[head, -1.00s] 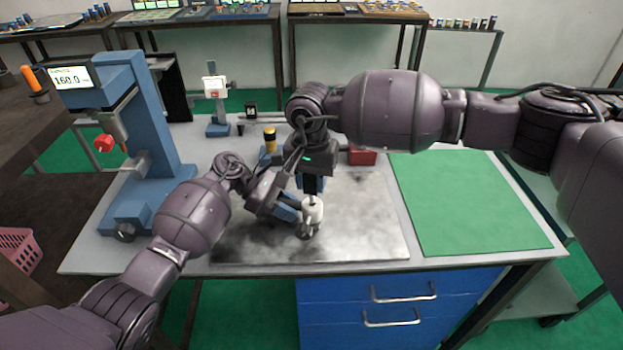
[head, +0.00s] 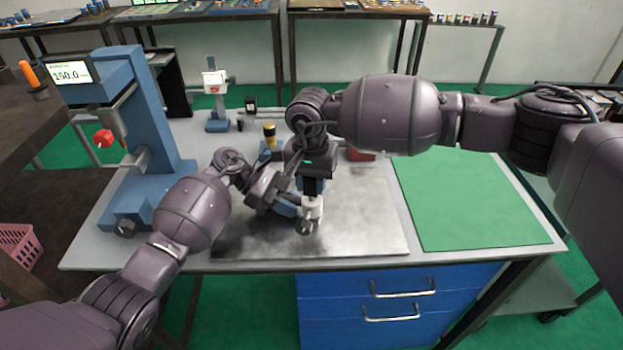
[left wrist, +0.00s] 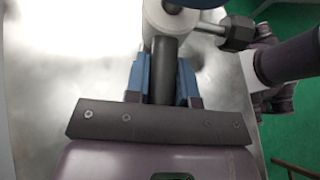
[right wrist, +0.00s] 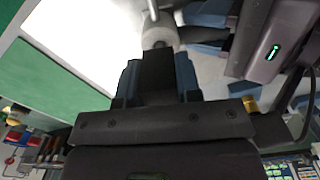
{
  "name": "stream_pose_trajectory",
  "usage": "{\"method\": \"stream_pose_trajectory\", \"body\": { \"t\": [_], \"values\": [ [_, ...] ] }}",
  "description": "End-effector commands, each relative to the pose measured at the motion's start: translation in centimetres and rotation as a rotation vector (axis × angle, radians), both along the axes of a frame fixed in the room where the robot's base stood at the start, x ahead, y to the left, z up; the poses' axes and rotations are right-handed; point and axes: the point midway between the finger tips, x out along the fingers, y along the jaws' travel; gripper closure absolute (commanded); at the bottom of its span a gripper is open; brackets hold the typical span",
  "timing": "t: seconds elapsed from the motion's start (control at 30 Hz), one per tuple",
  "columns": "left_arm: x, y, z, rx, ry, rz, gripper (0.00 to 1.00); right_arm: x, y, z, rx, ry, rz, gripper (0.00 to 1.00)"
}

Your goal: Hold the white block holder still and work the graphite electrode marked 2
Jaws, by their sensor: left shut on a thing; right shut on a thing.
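The white block holder (head: 313,208) stands over the grey plate near the table's middle, partly hidden by my grippers. It shows as a white round body in the left wrist view (left wrist: 172,18), with a dark-headed bolt (left wrist: 235,32) sticking out sideways. My left gripper (head: 295,207) comes in low from the left, its blue fingers shut at the holder's side. My right gripper (head: 313,194) points down from above, shut on a dark piece (right wrist: 158,72) directly over the white body (right wrist: 160,32). This dark piece looks like the graphite electrode; no mark 2 is legible.
The smudged grey plate (head: 360,225) lies under both grippers, and a green mat (head: 470,200) is clear at right. A blue press-like stand with a display (head: 140,120) is at left. A yellow-black item (head: 269,135) and red box (head: 360,154) stand behind my grippers.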

Motion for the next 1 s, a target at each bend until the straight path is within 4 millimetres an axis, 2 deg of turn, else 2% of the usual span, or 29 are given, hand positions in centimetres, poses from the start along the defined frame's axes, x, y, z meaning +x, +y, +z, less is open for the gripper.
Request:
{"method": "stream_pose_trajectory", "body": {
  "t": [0.77,0.8,0.97,1.0],
  "values": [
    [0.0,0.1,-0.2,0.004,0.003,0.001,1.0,0.0,0.0,-1.6,0.001,0.0,0.0,0.94],
    [0.0,0.1,-0.2,0.004,0.003,0.001,1.0,0.0,0.0,-1.6,0.001,0.0,0.0,0.65],
    [-0.1,0.1,-0.2,0.003,0.002,0.001,1.0,0.0,0.0,-1.6,0.001,0.0,0.0,0.41],
    [-0.1,0.1,-0.2,0.003,0.002,0.001,1.0,0.0,0.0,-1.6,0.0,0.0,0.0,0.39]
  ]
}}
